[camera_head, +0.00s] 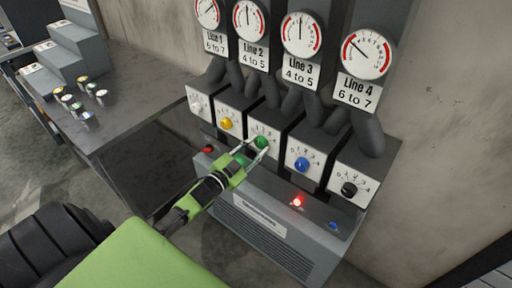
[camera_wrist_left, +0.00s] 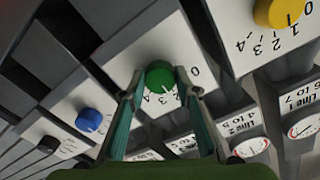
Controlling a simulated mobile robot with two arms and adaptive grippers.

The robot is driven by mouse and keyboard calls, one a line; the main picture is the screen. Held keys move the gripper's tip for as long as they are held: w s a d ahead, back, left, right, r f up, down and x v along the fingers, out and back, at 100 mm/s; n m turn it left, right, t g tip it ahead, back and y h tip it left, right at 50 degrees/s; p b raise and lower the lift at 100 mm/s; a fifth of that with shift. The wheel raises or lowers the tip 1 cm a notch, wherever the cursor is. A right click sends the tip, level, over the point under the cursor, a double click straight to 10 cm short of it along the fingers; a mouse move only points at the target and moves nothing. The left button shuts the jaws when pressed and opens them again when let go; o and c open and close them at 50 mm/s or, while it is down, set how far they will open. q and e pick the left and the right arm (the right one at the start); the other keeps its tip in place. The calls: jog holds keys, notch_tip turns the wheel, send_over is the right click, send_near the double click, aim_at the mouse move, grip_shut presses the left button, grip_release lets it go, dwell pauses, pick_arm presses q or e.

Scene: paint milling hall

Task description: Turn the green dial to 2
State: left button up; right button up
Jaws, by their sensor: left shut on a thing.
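The green dial (camera_head: 261,142) sits on the middle panel of a row of dial panels. It also shows in the left wrist view (camera_wrist_left: 159,76), with the numbers 0, 3 and 4 readable around it. Other numbers are hidden behind a finger, and I cannot tell for sure where its pointer stands. My left gripper (camera_head: 254,147) is shut on the green dial, one finger on each side, as the left wrist view (camera_wrist_left: 160,86) shows. My right gripper is not in view.
A yellow dial (camera_head: 226,123) and a blue dial (camera_head: 302,164) flank the green one. A white dial (camera_head: 197,106) and a black dial (camera_head: 349,189) are at the row's ends. A lit red lamp (camera_head: 297,202) is below. Gauges and pipes stand above.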

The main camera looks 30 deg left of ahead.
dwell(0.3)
pick_arm(q)
jog(key=o, duration=1.1)
jog(key=s, duration=0.8)
jog(key=s+a, duration=0.1)
jog(key=s, duration=0.3)
jog(key=shift+f, duration=0.1)
